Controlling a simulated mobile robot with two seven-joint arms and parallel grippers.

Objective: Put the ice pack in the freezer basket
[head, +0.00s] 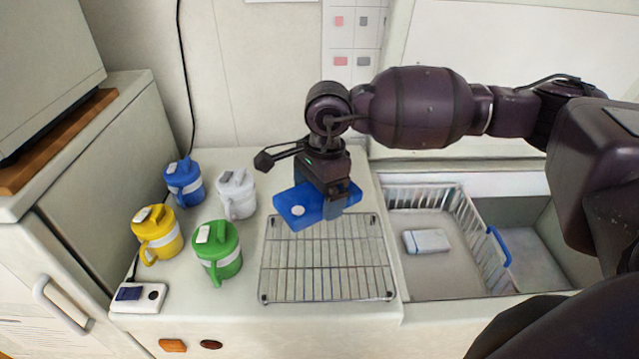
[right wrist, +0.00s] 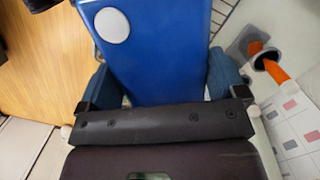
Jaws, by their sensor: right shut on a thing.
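The ice pack (head: 297,207) is a flat blue block with a white round cap. My right gripper (head: 338,200) is shut on it and holds it over the back left part of the wire rack. In the right wrist view the ice pack (right wrist: 160,55) sits between the two fingers of the right gripper (right wrist: 165,80). The freezer basket (head: 440,196) is a white wire basket in the open freezer at the right, with a blue handle. A small white block with a blue edge (head: 426,241) lies in it. My left gripper is not in view.
A wire rack (head: 326,270) lies on the counter left of the freezer. Blue (head: 184,183), white (head: 237,194), yellow (head: 157,234) and green (head: 218,250) lidded jugs stand left of it. A small device with a dark screen (head: 138,297) lies at the front left.

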